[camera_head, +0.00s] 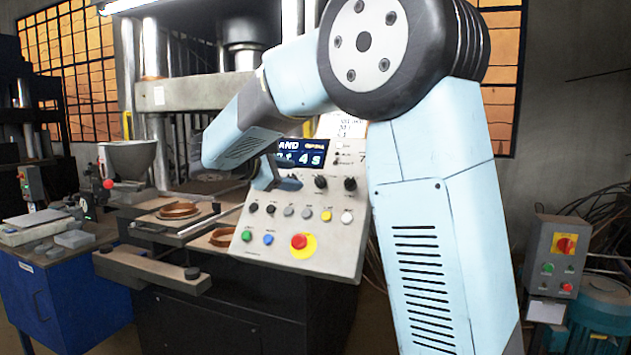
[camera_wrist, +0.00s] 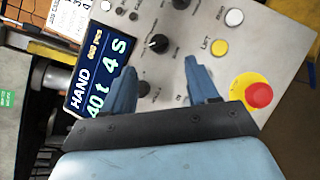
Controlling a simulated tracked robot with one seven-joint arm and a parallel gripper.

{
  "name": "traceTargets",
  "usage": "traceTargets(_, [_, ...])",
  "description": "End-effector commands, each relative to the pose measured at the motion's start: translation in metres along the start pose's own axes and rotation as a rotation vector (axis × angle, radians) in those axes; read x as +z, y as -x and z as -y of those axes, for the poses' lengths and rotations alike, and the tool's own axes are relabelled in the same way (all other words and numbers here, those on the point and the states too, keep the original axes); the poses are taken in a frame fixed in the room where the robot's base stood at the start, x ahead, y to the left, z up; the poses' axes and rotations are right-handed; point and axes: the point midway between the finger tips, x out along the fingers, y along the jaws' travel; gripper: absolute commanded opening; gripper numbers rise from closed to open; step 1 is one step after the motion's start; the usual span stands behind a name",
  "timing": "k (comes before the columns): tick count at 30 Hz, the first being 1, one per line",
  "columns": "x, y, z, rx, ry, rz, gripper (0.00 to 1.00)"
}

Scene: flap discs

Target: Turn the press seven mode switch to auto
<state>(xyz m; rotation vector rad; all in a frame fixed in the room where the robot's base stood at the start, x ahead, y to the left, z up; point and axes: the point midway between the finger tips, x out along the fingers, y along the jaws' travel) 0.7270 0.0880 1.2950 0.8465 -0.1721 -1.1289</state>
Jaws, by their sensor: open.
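The press control panel (camera_head: 335,235) is pale grey, with a 7 at its upper right edge. Its display (camera_head: 303,156) reads HAND, also in the wrist view (camera_wrist: 98,72). A row of black knobs lies below the display. Two show in the head view, the middle (camera_head: 320,182) and right (camera_head: 347,184). The leftmost knob (camera_wrist: 145,89) shows in the wrist view near the left finger. No knob label is readable enough to tell which is the mode switch. My gripper (camera_head: 276,176) is open over the panel's left part; its fingers (camera_wrist: 163,75) straddle the area beside the leftmost knob, apparently without gripping it.
A red emergency button on yellow (camera_head: 299,241) and several coloured buttons sit lower on the panel. The press's front ledge with brown rings (camera_head: 180,211) lies left. A blue cabinet (camera_head: 65,300) stands far left. A small control box (camera_head: 557,255) stands right.

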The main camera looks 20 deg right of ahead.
Motion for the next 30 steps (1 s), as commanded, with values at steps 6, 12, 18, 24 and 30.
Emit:
traceTargets(6, [0.001, -0.040, 0.000, -0.001, -0.001, 0.002, 0.59])
traceTargets(12, [0.001, -0.070, 0.001, -0.002, -0.001, 0.001, 0.59])
traceTargets(18, [0.000, -0.087, 0.000, 0.000, -0.001, 0.000, 0.59])
traceTargets(24, [0.000, -0.091, 0.000, 0.000, -0.001, -0.001, 0.59])
traceTargets(30, [0.000, -0.090, 0.000, 0.000, -0.001, -0.001, 0.56])
